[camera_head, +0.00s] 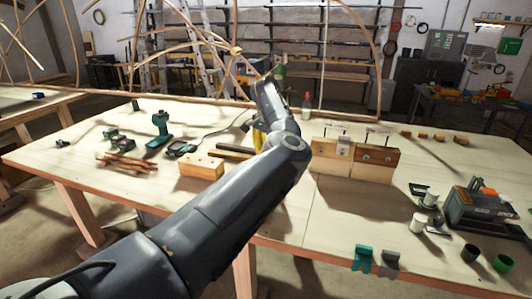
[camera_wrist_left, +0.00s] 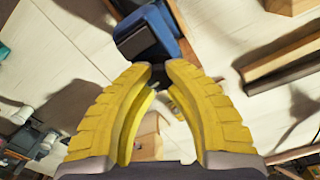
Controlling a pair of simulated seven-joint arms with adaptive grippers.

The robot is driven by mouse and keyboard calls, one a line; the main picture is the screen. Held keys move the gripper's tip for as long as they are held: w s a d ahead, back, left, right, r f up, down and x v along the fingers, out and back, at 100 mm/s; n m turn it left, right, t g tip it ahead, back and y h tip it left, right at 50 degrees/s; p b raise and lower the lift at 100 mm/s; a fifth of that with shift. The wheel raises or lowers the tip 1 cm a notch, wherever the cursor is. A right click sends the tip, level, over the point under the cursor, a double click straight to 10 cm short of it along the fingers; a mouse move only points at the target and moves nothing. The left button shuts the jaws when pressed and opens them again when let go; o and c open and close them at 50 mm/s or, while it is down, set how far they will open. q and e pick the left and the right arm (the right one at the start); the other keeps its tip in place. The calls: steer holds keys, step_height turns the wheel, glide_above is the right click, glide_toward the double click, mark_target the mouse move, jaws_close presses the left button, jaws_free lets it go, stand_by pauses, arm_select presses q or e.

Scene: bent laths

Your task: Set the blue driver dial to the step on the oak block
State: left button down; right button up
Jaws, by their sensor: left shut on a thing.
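My left gripper (camera_wrist_left: 161,68) shows its yellow curved fingers in the wrist view, their tips close together at a blue thing with a dark face (camera_wrist_left: 150,38). It looks like the blue driver, but its dial cannot be made out. In the head view my left arm hides most of the left gripper (camera_head: 258,139) and what it holds. A teal drill-like tool (camera_head: 160,128) stands upright on the left of the table. A pale wooden block with holes (camera_head: 202,168) lies left of my arm. A brown block (camera_head: 378,155) stands to the right; which block is oak is unclear.
The wooden table (camera_head: 330,212) has bare room at front centre. Dark bars (camera_head: 235,152) lie beside the pale block. Teal and grey clips (camera_head: 363,258) sit at the front edge.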

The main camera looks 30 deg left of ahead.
arm_select(q)
steer(key=shift+n, duration=0.3)
steer(key=n, duration=0.3)
steer(key=shift+n, duration=2)
steer(key=c, duration=1.1)
jaws_free()
step_height(320, 180, up, 12)
steer(key=shift+r, duration=0.1)
